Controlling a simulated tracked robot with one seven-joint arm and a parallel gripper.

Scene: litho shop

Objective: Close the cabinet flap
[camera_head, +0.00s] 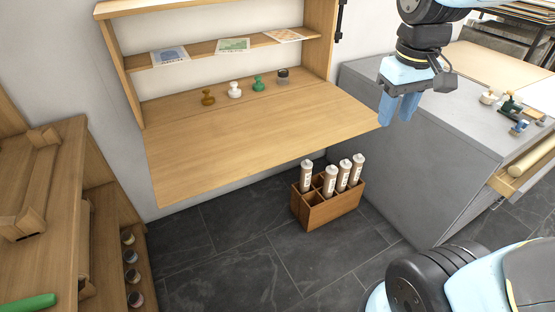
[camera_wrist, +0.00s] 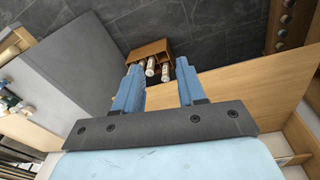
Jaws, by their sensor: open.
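The wooden cabinet (camera_head: 117,55) is on the wall at the back left, with its flap (camera_head: 250,140) folded down and lying about level like a desk top. The flap also shows in the wrist view (camera_wrist: 245,88), to the right of and beyond my fingers. My gripper (camera_head: 398,108) is open and empty, with its blue fingers pointing down near the flap's right front corner. In the wrist view the two fingers (camera_wrist: 160,90) are spread, with nothing between them. I cannot tell whether a finger touches the flap.
Several small stamps (camera_head: 235,89) stand inside the cabinet near the flap's hinge side. A wooden crate (camera_head: 318,212) with several cartridges stands on the floor under the flap's right side. A grey cabinet (camera_head: 400,150) stands at the right. A wooden shelf unit (camera_head: 60,190) is at the left.

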